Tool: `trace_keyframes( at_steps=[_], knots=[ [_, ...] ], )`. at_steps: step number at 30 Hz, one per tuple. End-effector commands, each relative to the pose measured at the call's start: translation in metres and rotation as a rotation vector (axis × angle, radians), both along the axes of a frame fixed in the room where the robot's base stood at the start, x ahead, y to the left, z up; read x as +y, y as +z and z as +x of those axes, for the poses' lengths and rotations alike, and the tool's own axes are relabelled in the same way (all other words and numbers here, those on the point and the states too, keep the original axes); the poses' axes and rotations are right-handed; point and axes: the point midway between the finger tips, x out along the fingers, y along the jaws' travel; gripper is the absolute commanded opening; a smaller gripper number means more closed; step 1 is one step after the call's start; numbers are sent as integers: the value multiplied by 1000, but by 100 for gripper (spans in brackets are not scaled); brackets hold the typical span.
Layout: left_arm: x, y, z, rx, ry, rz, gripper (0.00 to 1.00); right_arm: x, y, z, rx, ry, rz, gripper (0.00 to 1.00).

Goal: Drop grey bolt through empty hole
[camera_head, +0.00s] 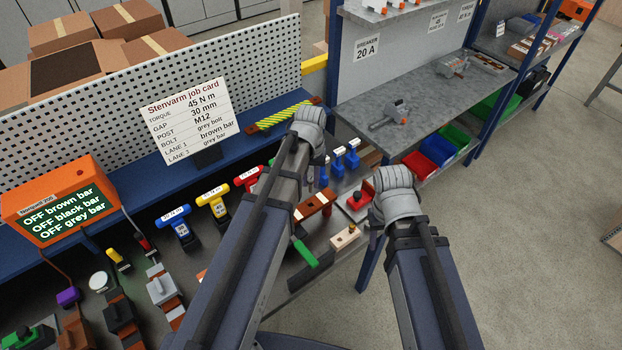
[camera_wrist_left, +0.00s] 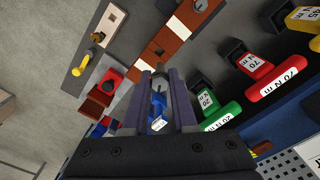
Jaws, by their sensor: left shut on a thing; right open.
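My left gripper (camera_wrist_left: 164,84) points down over the bench. It is shut on a small grey piece (camera_wrist_left: 158,77) that looks like the grey bolt, though the fingers cover most of it. In the head view its fingers are hidden behind the left arm. A brown bar with white bands (camera_wrist_left: 181,25) lies just beyond the fingertips. It also shows in the head view (camera_head: 318,204).
Blue (camera_head: 352,153), red and yellow torque drivers stand along the bench. The job card (camera_head: 192,120) stands behind. The shelf (camera_head: 400,115) is at right.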

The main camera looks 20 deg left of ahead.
Motion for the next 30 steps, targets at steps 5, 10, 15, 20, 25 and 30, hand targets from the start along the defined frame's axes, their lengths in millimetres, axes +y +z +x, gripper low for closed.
trace_keyframes(
  at_steps=[5, 10, 15, 20, 25, 30],
  knots=[
    [0, 0, 0, 0, -1, 0, 0, 0, 0, 0, 0, 0, 0, 50],
    [0, -4, 0, 0, -1, 0, 0, 0, -4, 0, 0, 0, 0, 50],
    [0, -13, 0, 0, -1, 0, 0, 0, -13, 0, -1, 0, 0, 50],
    [0, -26, 0, 0, -1, 0, 0, 0, -26, 0, -1, -1, 0, 50],
    [0, -42, 0, 0, -1, 0, 0, 0, -42, 0, -1, 0, -1, 50],
    [0, -55, 0, 0, -1, 0, 0, 0, -55, 0, -1, 3, -1, 50]
  ],
)
